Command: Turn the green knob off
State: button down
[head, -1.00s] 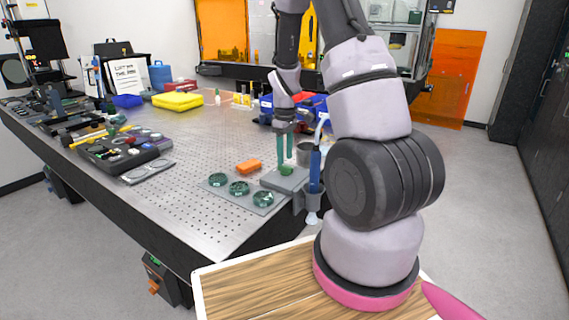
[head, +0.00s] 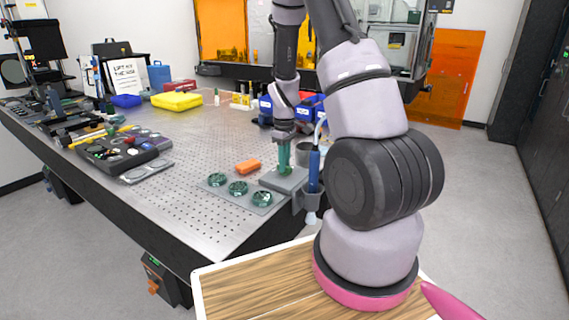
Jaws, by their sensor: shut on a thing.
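The small green knob (head: 287,172) stands on top of a grey block-like unit (head: 276,180) near the table's right front corner. My gripper (head: 284,165) points straight down over the unit. Its green fingers are close together and shut on the green knob, hiding most of it. The knob's markings and its angle are too small to tell.
A flat plate with three dark green discs (head: 238,188) lies left of the unit, and an orange block (head: 248,167) lies behind that plate. A blue-handled tool (head: 314,168) stands in a holder close on the right. The perforated tabletop (head: 180,190) has free room at left.

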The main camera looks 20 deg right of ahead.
jog(key=shift+m, duration=0.3)
jog(key=m, duration=0.3)
jog(key=shift+m, duration=0.3)
jog(key=m, duration=0.4)
jog(key=shift+m, duration=0.3)
jog(key=m, duration=0.4)
jog(key=shift+m, duration=2.5)
jog(key=c, duration=0.8)
grip_release()
